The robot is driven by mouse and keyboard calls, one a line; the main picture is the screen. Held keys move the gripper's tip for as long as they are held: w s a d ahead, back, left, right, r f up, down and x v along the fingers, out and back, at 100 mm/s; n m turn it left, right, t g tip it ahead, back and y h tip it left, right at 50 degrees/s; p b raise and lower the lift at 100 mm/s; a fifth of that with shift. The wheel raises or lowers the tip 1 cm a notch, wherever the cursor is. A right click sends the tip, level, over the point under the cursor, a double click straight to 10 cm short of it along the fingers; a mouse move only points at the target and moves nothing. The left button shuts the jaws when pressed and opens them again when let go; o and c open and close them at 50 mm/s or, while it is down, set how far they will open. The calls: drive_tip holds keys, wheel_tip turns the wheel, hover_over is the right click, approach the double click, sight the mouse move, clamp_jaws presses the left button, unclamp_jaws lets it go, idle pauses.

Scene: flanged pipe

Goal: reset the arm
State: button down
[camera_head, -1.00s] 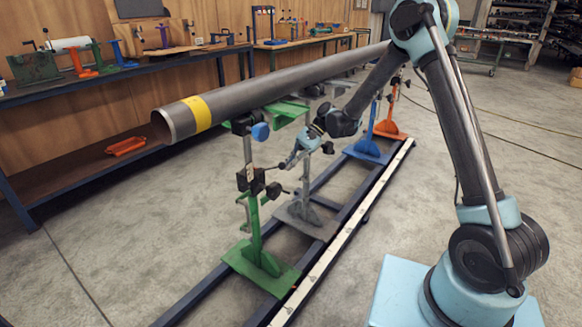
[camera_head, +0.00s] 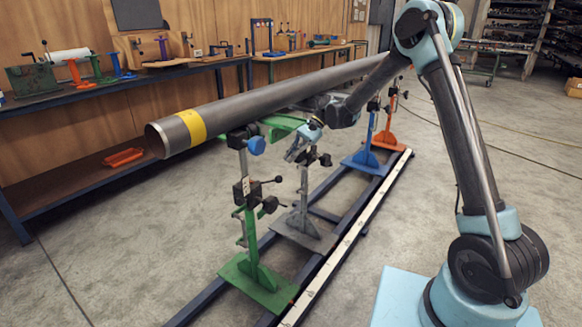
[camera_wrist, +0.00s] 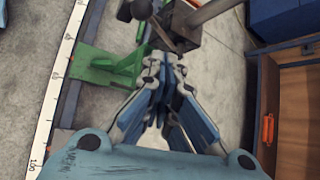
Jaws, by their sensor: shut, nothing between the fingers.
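My gripper (camera_head: 296,154) is light blue and grey. In the head view it hangs below the long grey pipe (camera_head: 260,104), beside the grey stand (camera_head: 304,215). In the wrist view my gripper (camera_wrist: 163,64) points at the green stand's black clamp block (camera_wrist: 174,28); I cannot tell whether it touches. The fingertips are together with nothing seen between them. The pipe has a yellow band (camera_head: 192,126) near its open end and rests on several stands.
Blue (camera_head: 368,160) and orange (camera_head: 389,138) stands are farther along the rail (camera_head: 330,263). A workbench (camera_head: 120,83) with tools runs along the wall. An orange tray (camera_head: 123,157) sits on its lower shelf. The floor at left is clear.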

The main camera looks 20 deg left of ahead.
drive_tip(key=shift+w+a+r, duration=0.15)
drive_tip(key=shift+w+r, duration=0.3)
drive_tip(key=shift+r, duration=0.05)
drive_tip(key=shift+w, duration=0.1)
drive_tip(key=d+r+t, duration=0.2)
drive_tip(key=d+r, duration=0.2)
drive_tip(key=d, duration=0.7)
drive_tip(key=d+r+t, duration=0.2)
drive_tip(key=d+r, duration=0.2)
drive_tip(key=d, duration=0.8)
drive_tip(key=d+r+t, duration=0.2)
drive_tip(key=d+r, duration=0.2)
drive_tip(key=d, duration=0.7)
drive_tip(key=s+d+f+t+h, duration=0.1)
drive_tip(key=s+d+f, duration=0.2)
drive_tip(key=s+d, duration=0.3)
drive_tip(key=s+d+f+t+h, duration=0.1)
drive_tip(key=s+d+f+h, duration=0.1)
drive_tip(key=s+d+f, duration=0.2)
drive_tip(key=s+d+f+t+h, duration=0.2)
drive_tip(key=s+d, duration=0.8)
drive_tip(key=d, duration=0.7)
drive_tip(key=shift+d+f+n, duration=0.25)
drive_tip(key=shift+f+n, duration=0.05)
drive_tip(key=shift+f, duration=0.5)
